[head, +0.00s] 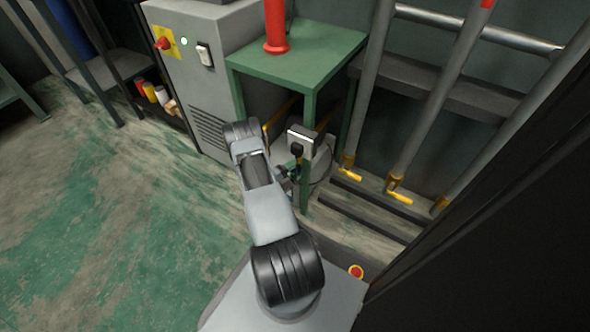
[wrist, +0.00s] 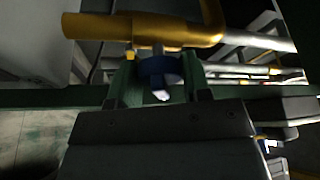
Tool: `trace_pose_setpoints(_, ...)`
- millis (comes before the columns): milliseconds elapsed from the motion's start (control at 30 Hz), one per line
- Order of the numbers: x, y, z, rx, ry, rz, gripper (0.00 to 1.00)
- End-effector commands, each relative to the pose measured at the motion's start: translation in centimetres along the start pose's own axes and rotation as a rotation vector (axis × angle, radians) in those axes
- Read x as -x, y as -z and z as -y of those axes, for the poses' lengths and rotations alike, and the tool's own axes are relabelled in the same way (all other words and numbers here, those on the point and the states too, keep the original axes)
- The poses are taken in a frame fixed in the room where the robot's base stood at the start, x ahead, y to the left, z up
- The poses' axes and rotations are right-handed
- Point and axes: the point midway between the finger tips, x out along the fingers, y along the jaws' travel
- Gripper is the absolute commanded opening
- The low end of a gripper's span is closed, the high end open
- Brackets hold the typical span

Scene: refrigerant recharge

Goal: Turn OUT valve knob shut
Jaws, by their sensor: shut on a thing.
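In the wrist view a blue valve knob (wrist: 157,70) sits on a stem below a brass-coloured pipe (wrist: 140,30). The fingers of my gripper (wrist: 160,80) stand on either side of the knob and are shut on it. A small pale tip shows below the knob between the fingers. No OUT label can be read, and I cannot tell how far the knob is turned. In the head view my gripper (head: 288,178) is small and partly hidden by my arm, beside the green table's front leg. The knob cannot be made out there.
A green table (head: 330,50) carries a red cylinder (head: 275,25). A grey cabinet (head: 205,75) stands to its left. A grey box device (head: 303,138) is close to my gripper. Pipes with yellow handles (head: 399,196) stand at right. The floor at left is clear.

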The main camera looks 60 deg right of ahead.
Motion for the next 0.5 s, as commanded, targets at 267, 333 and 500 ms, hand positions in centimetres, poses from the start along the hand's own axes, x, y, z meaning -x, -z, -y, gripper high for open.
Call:
trace_pose_setpoints(267, 0.03, 0.00, -0.03, 0.000, -0.001, 0.000, 0.51)
trace_pose_setpoints(333, 0.02, 0.00, -0.03, -0.001, -0.001, 0.000, 0.58)
trace_pose_setpoints(500, 0.00, 0.01, -0.02, -0.001, -0.001, 0.000, 0.68)
